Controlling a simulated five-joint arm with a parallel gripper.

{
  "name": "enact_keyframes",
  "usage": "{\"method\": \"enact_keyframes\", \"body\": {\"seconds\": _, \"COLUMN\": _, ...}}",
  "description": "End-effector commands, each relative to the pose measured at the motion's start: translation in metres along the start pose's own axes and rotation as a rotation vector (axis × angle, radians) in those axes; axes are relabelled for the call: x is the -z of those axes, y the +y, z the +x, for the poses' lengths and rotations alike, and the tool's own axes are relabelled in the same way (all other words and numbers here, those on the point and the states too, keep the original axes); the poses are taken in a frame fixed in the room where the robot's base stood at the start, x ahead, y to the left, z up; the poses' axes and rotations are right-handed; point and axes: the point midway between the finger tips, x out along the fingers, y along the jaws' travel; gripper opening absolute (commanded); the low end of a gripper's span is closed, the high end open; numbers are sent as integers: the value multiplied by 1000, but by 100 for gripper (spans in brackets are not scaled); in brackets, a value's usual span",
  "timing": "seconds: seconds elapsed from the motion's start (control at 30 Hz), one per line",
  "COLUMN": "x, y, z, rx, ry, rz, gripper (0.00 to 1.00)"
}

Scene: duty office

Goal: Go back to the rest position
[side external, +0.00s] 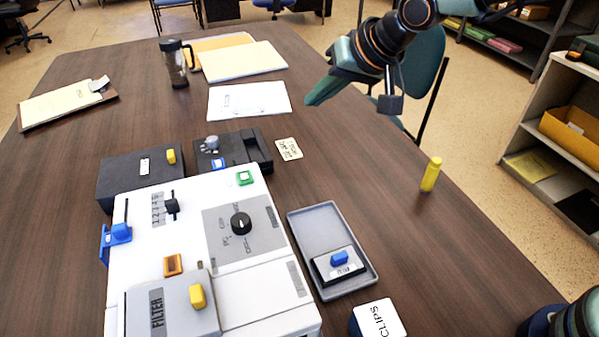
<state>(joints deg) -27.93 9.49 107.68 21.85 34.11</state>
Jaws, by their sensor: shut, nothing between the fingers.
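My gripper (310,101) hangs in the air above the far right part of the table (400,225). Its green fingers point down and to the left, and they are shut with nothing held. It is clear of everything on the table. Below it and to the left stands a white machine (190,225) with a black dial (241,223), a slider, a green button and a yellow-handled FILTER cover (160,308).
A grey tray (305,225) holds a black block with a blue knob (339,258). A yellow cylinder (431,174) stands at the right. A CLIPS box (378,318) is at the front. Papers (248,101) and a dark tumbler (175,64) are at the back.

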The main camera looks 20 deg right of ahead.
Motion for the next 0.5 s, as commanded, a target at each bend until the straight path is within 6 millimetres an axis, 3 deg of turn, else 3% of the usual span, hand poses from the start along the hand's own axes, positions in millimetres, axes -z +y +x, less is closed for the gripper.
{"method": "enact_keyframes", "body": {"seconds": 0.03, "x": 6, "y": 21, "z": -20, "rx": -28, "ry": 7, "rz": -8, "gripper": 0}}
{"method": "enact_keyframes", "body": {"seconds": 0.23, "x": 0, "y": 97, "z": -87, "rx": -138, "ry": -12, "rz": -72, "gripper": 0}}
{"method": "enact_keyframes", "body": {"seconds": 0.5, "x": -45, "y": 181, "z": -159, "rx": -264, "ry": -70, "rz": -142, "gripper": 0}}
